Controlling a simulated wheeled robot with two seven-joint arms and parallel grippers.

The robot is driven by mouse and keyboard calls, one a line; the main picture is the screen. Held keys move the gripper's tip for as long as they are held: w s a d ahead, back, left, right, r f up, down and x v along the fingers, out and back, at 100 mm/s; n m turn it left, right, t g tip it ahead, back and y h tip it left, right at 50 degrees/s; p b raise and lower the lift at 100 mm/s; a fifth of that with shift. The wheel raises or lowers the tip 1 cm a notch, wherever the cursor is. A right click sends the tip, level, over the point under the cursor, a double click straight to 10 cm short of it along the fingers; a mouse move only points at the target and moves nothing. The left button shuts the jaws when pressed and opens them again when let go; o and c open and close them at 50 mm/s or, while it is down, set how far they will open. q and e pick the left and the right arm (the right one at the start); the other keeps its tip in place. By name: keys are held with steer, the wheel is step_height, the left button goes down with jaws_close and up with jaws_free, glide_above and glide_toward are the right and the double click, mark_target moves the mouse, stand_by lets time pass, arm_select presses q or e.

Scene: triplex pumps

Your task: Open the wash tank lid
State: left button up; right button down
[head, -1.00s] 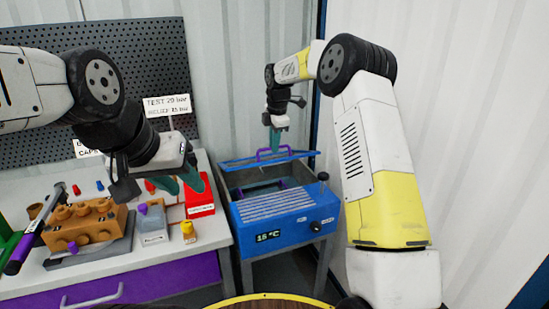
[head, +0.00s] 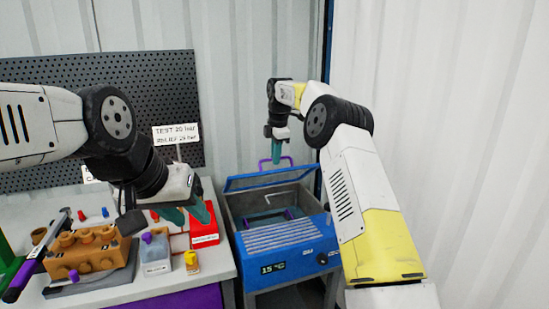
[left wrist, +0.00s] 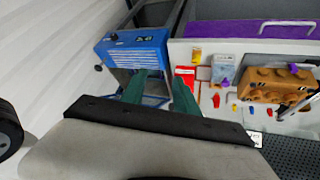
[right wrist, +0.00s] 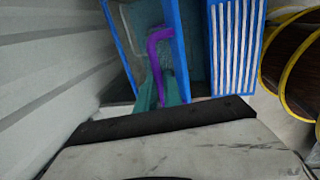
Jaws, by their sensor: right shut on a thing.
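The blue wash tank (head: 292,270) stands right of the workbench with a display reading 15 °C. Its lid (head: 243,184), blue-rimmed, is tilted up at the back, and the tank interior shows below it. A purple handle (head: 290,162) is on the lid. My right gripper (head: 276,158) is shut on this handle from above; the right wrist view shows the purple handle (right wrist: 158,45) running down between the green fingers (right wrist: 158,92). My left gripper (head: 188,216) is open and empty above the bench, near the red box; its fingers are apart in the left wrist view (left wrist: 160,90).
The workbench (head: 205,278) holds a red box (head: 204,236), a brown pump block (head: 88,252), a grey-white container (head: 155,252) and a yellow part (head: 192,262). A pegboard (head: 130,85) stands behind. Corrugated walls close in behind and right of the tank.

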arm_select(q)
steer(key=shift+c, duration=0.5)
steer(key=shift+w, duration=0.1)
steer(key=c, duration=0.4)
steer(key=shift+w+r+m, duration=0.1)
steer(key=shift+w+m, duration=0.2)
steer(key=shift+m, duration=0.1)
jaws_close()
steer(key=m+y, duration=0.4)
steer(key=m, duration=2.7)
glide_toward(258, 176)
steer(key=s, duration=0.6)
steer(key=shift+w+a+f, duration=0.25)
steer(key=shift+w+f, duration=0.85)
steer(key=shift+w, duration=0.15)
steer(key=shift+w+a+f, duration=0.2)
steer(key=shift+w+f, duration=0.9)
steer(key=shift+w, duration=0.2)
steer(key=shift+w+a+f, duration=0.25)
steer(key=shift+w+f, duration=0.9)
steer(key=shift+w, duration=0.1)
